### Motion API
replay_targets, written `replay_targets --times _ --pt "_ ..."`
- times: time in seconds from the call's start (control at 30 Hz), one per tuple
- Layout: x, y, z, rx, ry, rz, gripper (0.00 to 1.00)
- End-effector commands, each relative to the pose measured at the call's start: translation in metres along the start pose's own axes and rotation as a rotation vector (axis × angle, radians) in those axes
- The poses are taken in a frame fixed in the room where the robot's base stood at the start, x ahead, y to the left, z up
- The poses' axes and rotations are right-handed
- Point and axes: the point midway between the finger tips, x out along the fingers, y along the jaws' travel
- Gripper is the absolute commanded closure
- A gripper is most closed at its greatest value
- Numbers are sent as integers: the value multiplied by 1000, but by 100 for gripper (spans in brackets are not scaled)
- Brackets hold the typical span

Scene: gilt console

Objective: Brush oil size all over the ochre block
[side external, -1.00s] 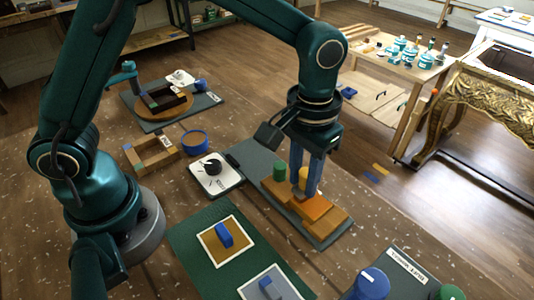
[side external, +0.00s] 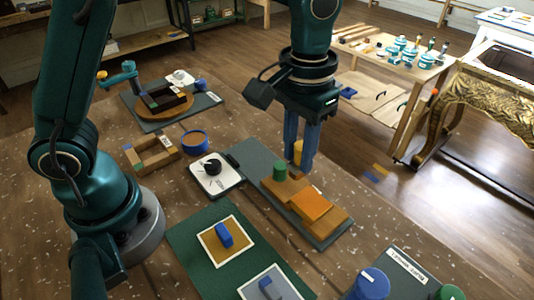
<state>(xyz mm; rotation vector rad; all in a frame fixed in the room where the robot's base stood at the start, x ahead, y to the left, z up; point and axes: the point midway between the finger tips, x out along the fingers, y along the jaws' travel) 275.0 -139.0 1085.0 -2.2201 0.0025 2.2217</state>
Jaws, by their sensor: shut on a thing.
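My gripper (side external: 302,165) is shut on a yellow cylinder-like piece (side external: 298,150), perhaps a brush handle; its lower end is hard to make out. The gripper is above the far side of a grey tray (side external: 330,240). On the tray stands a stepped row of ochre blocks (side external: 332,222), with a brighter orange block (side external: 311,204) in the middle. I cannot tell which one is the task's ochre block.
A green mat (side external: 190,236) with framed pieces is in front. A blue round container (side external: 195,141) stands farther back. Blue (side external: 372,284) and green (side external: 448,292) cylinders are at the lower right.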

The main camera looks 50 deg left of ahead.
Motion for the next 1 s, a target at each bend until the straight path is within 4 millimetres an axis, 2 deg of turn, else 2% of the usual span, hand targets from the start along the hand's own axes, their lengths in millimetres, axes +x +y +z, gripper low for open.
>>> replay_targets --times 0.5,1.0 --pt "-28 0 0 0 2 1 100" --pt "-31 0 0 0 1 0 100"
